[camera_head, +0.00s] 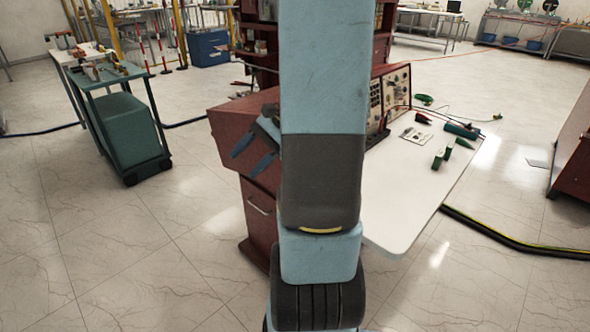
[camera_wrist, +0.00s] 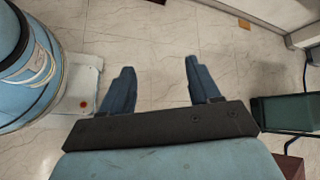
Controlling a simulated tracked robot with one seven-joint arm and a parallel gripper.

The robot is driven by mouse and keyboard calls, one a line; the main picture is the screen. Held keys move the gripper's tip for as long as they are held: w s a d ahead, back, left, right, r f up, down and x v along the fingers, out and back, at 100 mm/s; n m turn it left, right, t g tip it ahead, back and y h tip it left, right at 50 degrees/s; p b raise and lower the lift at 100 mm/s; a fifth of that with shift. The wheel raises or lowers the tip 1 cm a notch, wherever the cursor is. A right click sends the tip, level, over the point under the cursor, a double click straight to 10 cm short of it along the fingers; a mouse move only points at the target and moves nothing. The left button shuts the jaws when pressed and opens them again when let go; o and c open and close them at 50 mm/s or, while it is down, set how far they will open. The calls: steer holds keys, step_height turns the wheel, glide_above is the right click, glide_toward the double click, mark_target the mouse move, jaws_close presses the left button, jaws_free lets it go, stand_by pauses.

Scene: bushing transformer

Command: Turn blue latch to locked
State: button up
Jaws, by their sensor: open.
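I cannot make out a blue latch in either view. My gripper (camera_head: 245,164) is in the air left of my arm in the head view, in front of the red workbench cabinet (camera_head: 260,207), partly hidden by my arm. In the wrist view my gripper (camera_wrist: 159,66) has its two blue fingers wide apart. Only tiled floor shows between them, and they touch nothing.
A white table (camera_head: 398,218) at right holds an instrument panel (camera_head: 390,97), green clamps (camera_head: 441,157) and cables. A green cart (camera_head: 125,130) stands at left. A thick dark cable (camera_head: 510,243) lies on the floor. Open floor (camera_head: 130,250) shows at lower left.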

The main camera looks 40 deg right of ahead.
steer(key=s+d+f+m+t+h, duration=0.1)
steer(key=d+f+m+t+h, duration=0.1)
steer(key=d+f+m+t, duration=0.3)
steer(key=s+d+f+m+t+h, duration=0.2)
steer(key=d+f+m+t, duration=0.3)
steer(key=d, duration=0.9)
steer(key=s+d+f+m+t+h, duration=0.2)
steer(key=d+f+m+t+h, duration=0.2)
steer(key=d+f+m, duration=0.5)
steer(key=shift+s+d+f+m+t, duration=0.15)
steer(key=shift+f+m+t, duration=0.25)
steer(key=shift+m, duration=0.25)
steer(key=shift+s+f+m+t, duration=0.1)
steer(key=shift+f+m+t, duration=0.2)
steer(key=shift+f+m, duration=0.25)
steer(key=shift+h, duration=0.4)
steer(key=w, duration=0.9)
steer(key=w+a, duration=0.1)
steer(key=w, duration=0.3)
steer(key=shift+w, duration=0.3)
steer(key=shift+c, duration=0.3)
